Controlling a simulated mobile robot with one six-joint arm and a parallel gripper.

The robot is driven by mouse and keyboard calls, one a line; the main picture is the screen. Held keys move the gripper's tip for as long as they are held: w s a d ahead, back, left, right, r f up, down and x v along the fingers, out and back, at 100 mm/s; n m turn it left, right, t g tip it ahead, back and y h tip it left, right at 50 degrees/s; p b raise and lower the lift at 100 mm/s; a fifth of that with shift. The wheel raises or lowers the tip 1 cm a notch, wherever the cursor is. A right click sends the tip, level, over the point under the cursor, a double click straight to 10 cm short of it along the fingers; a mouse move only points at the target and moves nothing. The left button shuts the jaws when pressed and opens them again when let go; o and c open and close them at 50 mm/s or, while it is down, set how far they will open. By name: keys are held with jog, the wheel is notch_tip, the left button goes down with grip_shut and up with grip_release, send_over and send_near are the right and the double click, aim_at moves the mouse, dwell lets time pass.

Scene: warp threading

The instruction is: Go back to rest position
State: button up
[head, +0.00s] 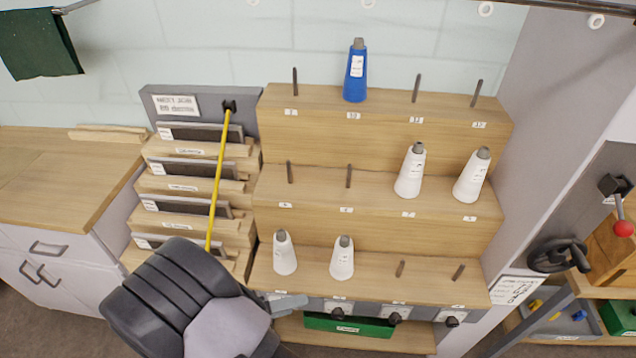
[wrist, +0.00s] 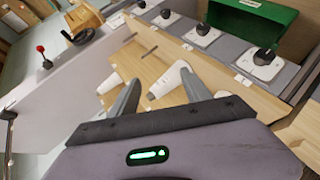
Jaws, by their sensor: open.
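My gripper (head: 287,303) is at the lower left of the rack in the head view, close to the lowest tier. In the wrist view my gripper (wrist: 160,78) has its two fingers apart, and no cone is clamped. Two white cones (head: 284,253) (head: 342,258) stand on pegs on the lowest tier. In the wrist view one white cone (wrist: 168,82) appears between the fingers, the other (wrist: 110,82) beside the left finger; whether they touch cannot be told. Two white cones (head: 410,172) (head: 472,176) stand on the middle tier. A blue cone (head: 355,72) stands on the top tier.
The stepped wooden rack (head: 375,238) has several bare pegs. A green bin (head: 348,325) and dark knobs (head: 394,318) sit below its front. A yellow rod (head: 218,180) leans over slotted boards at the left. A red-knobbed lever (head: 622,227) and handwheel (head: 557,255) are at the right.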

jog(key=s+d+r+m+g+y, duration=0.1)
jog(key=d+r+m+g+y, duration=0.15)
jog(key=d+r, duration=0.45)
jog(key=s+d+r+m+g+y, duration=0.1)
jog(key=d+r+m+g+y, duration=0.25)
jog(key=r, duration=0.65)
jog(key=s+d+r+t+y, duration=0.5)
jog(key=s+d+r+y, duration=0.2)
jog(key=r, duration=0.4)
jog(key=shift+s+d+r+m, duration=0.25)
jog(key=shift+s+d+m, duration=0.05)
jog(key=shift+s, duration=0.25)
jog(key=shift+a, duration=0.1)
